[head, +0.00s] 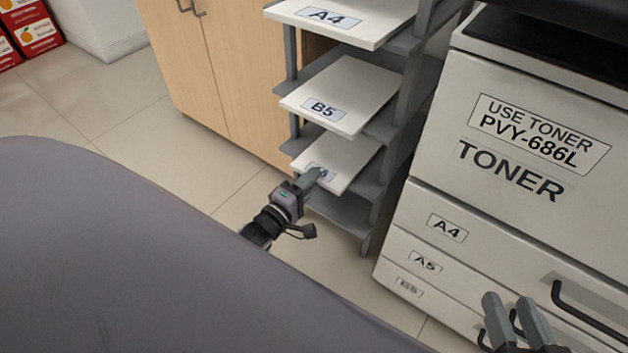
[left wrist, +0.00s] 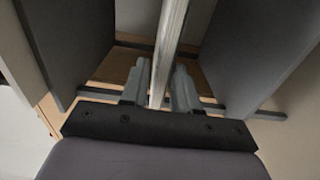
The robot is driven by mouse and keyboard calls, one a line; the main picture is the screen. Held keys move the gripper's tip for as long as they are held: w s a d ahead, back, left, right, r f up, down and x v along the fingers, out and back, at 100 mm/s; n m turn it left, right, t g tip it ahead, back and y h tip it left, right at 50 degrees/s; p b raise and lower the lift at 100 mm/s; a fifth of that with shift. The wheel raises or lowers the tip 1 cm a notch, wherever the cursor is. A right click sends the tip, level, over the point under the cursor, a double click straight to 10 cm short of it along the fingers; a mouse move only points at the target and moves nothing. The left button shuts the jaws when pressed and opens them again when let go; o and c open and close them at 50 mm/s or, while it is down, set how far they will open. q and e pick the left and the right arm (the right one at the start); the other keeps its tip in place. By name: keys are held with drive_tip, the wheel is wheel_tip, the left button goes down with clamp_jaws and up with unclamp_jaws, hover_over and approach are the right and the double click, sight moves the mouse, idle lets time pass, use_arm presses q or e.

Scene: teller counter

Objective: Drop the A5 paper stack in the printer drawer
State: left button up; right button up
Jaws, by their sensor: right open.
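A white paper stack (head: 348,165) lies on a lower shelf of the grey rack; its label is partly covered by my left gripper, so I cannot read it fully. My left gripper (head: 313,178) is at the front edge of this stack. In the left wrist view, the stack's edge (left wrist: 166,50) runs between the two fingers (left wrist: 160,88), close to both; I cannot tell whether they press on it. The printer's A5 drawer (head: 426,264) is shut, between the A4 and B5 drawers. My right gripper (head: 517,318) is open and empty in front of the drawers.
Stacks labelled B5 (head: 342,90) and A4 (head: 335,15) lie on the shelves above. The printer (head: 530,150) stands right of the rack, with dark drawer handles (head: 590,312). A wooden cabinet (head: 215,70) is behind. A grey surface (head: 130,260) fills the lower left.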

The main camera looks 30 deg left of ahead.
use_arm(q)
drive_tip(key=shift+w, duration=0.25)
clamp_jaws()
wheel_tip(320, 180, up, 3)
drive_tip(key=shift+f+p, duration=0.2)
drive_tip(key=shift+p, duration=1.05)
